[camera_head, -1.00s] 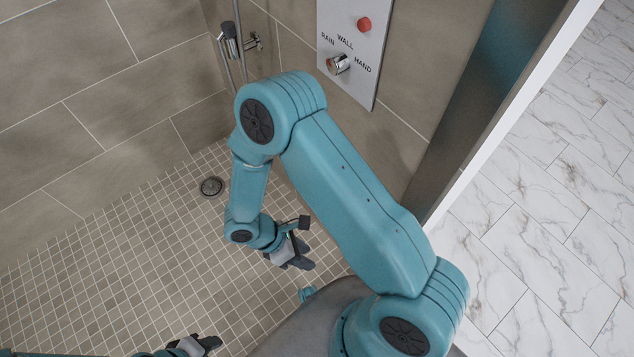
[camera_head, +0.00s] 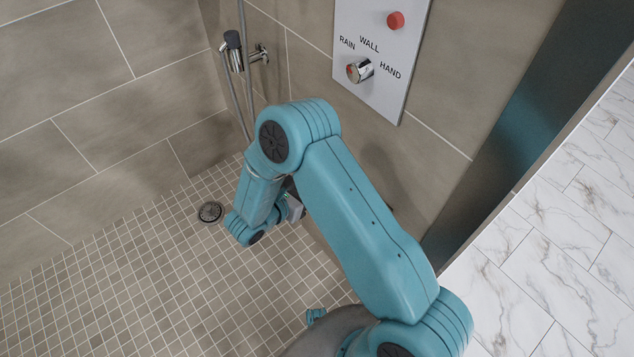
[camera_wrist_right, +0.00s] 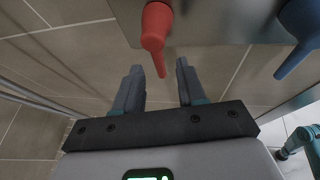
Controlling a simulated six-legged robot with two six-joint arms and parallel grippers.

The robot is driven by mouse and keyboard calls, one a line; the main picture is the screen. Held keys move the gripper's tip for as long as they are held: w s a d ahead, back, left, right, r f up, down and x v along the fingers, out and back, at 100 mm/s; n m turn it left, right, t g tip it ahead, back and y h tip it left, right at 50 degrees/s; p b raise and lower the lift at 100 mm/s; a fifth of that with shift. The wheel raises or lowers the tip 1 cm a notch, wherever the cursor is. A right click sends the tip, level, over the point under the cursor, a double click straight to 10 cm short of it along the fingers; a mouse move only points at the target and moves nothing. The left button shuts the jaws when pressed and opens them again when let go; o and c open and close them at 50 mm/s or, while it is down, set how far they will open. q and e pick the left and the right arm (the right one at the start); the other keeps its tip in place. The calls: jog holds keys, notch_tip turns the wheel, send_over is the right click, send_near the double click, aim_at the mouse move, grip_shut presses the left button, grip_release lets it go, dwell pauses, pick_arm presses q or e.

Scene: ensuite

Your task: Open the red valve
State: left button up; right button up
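In the right wrist view, the red valve (camera_wrist_right: 156,28) is a tapered red lever pointing downward from a grey panel. Its narrow tip lies in line with the gap between the fingers of my right gripper (camera_wrist_right: 159,68). That gripper is open, with one finger on each side of the gap; no contact with the lever shows. In the head view, my teal right arm hides most of this gripper, and the lever is not visible. My left gripper is out of view.
A blue lever (camera_wrist_right: 300,22) hangs right of the red one. The shower wall panel (camera_head: 348,25) carries a round red knob (camera_head: 395,20) and a chrome selector (camera_head: 359,71). A hand shower (camera_head: 235,50) hangs on the wall. The tiled floor (camera_head: 130,285) is open.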

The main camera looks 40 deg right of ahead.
jog(key=x, duration=0.4)
jog(key=shift+d+f, duration=0.1)
jog(key=shift+d, duration=0.15)
grip_shut()
